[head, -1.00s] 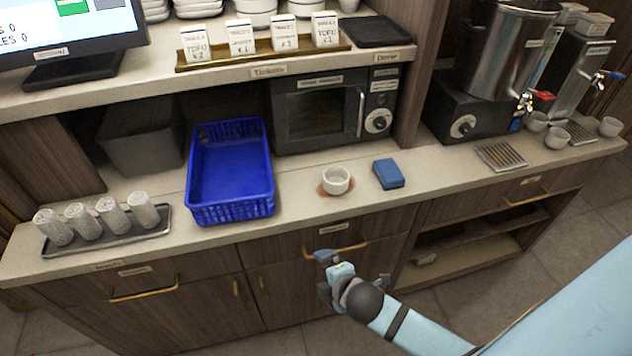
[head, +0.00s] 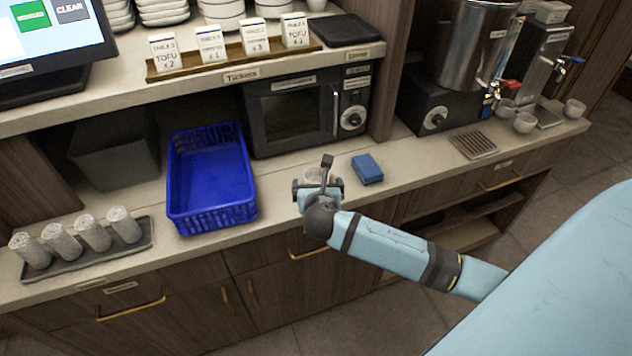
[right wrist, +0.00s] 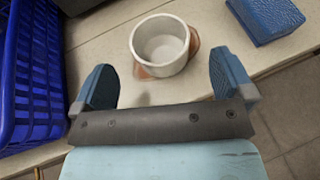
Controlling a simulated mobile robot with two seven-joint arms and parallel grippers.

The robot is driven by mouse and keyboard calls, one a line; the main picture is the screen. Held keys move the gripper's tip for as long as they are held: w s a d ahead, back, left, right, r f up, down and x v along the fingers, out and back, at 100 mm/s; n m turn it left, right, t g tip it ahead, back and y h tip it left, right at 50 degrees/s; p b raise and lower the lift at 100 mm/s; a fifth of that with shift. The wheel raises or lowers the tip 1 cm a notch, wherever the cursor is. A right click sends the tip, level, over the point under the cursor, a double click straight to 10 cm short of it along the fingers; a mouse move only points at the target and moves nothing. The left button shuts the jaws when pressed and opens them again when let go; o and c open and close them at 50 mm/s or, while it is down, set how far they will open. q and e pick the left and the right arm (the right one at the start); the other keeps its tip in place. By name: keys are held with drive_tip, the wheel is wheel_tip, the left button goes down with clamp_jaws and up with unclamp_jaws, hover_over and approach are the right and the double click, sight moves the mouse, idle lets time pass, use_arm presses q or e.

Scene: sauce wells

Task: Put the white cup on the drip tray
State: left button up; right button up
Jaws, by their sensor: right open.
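The white cup (right wrist: 160,45) stands upright on a brown patch on the counter in the right wrist view. In the head view only part of the cup (head: 312,174) shows behind my right gripper (head: 318,188). In the right wrist view my right gripper (right wrist: 165,78) is open, its blue-padded fingers apart on the near side of the cup, which lies between and ahead of them without visible contact. A slatted metal drip tray (head: 473,145) lies on the counter to the right, before the dark-based urn. My left gripper is not in view.
A blue sponge (head: 367,169) lies just right of the cup. A blue basket (head: 212,207) stands to the left. Several rolled towels (head: 93,233) lie on a tray at far left. Small cups (head: 525,122) stand right of the drip tray. The counter between sponge and drip tray is clear.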

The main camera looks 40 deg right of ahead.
sight(315, 171)
drive_tip(key=shift+x, duration=3.1)
drive_tip(key=c, duration=1.1)
